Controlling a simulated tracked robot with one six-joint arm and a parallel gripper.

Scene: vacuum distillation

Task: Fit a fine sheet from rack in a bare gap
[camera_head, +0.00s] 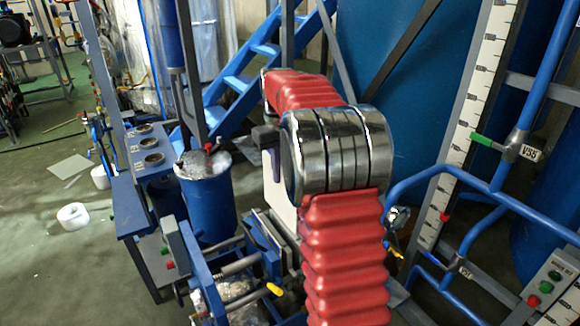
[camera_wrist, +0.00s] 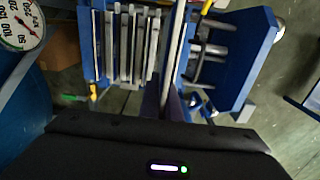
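In the wrist view my gripper (camera_wrist: 170,104) has its dark fingers close together on a thin pale sheet (camera_wrist: 174,55), seen edge-on. In the head view the sheet (camera_head: 280,190) is a white panel hanging below my gripper (camera_head: 268,148), partly hidden by my red arm. A row of upright grey plates (camera_wrist: 125,45) with pale and dark strips between them lies left of the held sheet in the wrist view. Which gaps are bare I cannot tell. The held sheet appears apart from the row. I cannot make out the sheet rack for certain.
A blue frame with metal rods (camera_wrist: 212,52) lies right of the sheet. In the head view a blue drum (camera_head: 208,205) and a button box (camera_head: 172,252) stand to the left. Blue pipes (camera_head: 470,178) crowd the right. A round gauge (camera_wrist: 18,25) is at the wrist view's left.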

